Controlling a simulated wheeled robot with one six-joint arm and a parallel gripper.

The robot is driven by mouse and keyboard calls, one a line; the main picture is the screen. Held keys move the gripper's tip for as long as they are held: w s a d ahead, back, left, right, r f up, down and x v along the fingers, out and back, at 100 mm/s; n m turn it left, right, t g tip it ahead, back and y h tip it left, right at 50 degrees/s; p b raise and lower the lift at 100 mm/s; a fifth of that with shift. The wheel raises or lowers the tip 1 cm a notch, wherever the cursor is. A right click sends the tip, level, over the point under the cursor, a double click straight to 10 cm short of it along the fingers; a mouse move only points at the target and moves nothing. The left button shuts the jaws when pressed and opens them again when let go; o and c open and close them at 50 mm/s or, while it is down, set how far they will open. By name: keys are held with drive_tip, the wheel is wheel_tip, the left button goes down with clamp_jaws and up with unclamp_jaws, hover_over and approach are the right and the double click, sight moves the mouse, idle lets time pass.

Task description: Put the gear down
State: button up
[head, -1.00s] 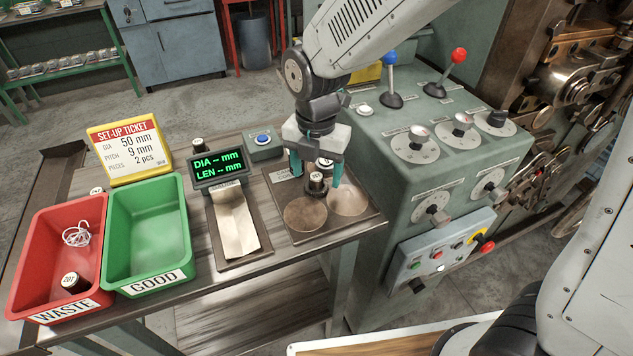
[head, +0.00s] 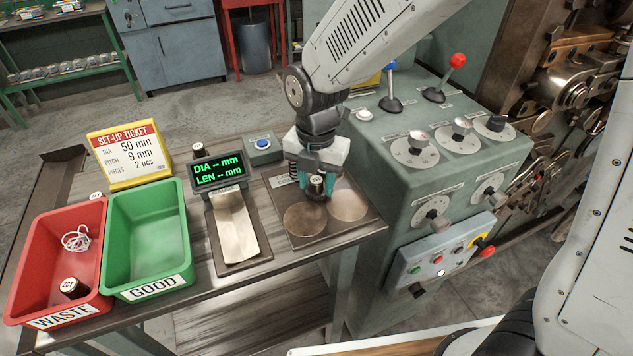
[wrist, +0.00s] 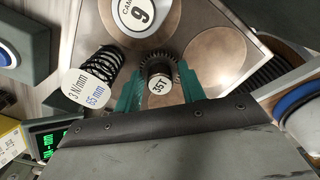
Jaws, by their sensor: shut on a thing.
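The gear is upright, low over the dark plate (head: 370,222) with round metal discs. I cannot tell whether it rests on the plate.
A black spring (wrist: 102,63) with a 3 N/mm, 65 mm tag stands beside the gear. A disc marked CAM 9 (wrist: 139,14) is beyond it. Two round pads (head: 305,218) in front are bare. The display (head: 217,170) is left; the control cabinet (head: 380,165) is right.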

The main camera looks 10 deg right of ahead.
sight(316, 179)
drive_tip(key=shift+r, duration=0.45)
wheel_tip(316, 179, up, 2)
drive_tip(key=shift+r, duration=0.2)
drive_tip(key=s+r, duration=0.1)
drive_tip(key=s, duration=1.5)
drive_tip(key=shift+a+r, duration=0.2)
drive_tip(key=shift+a, duration=0.05)
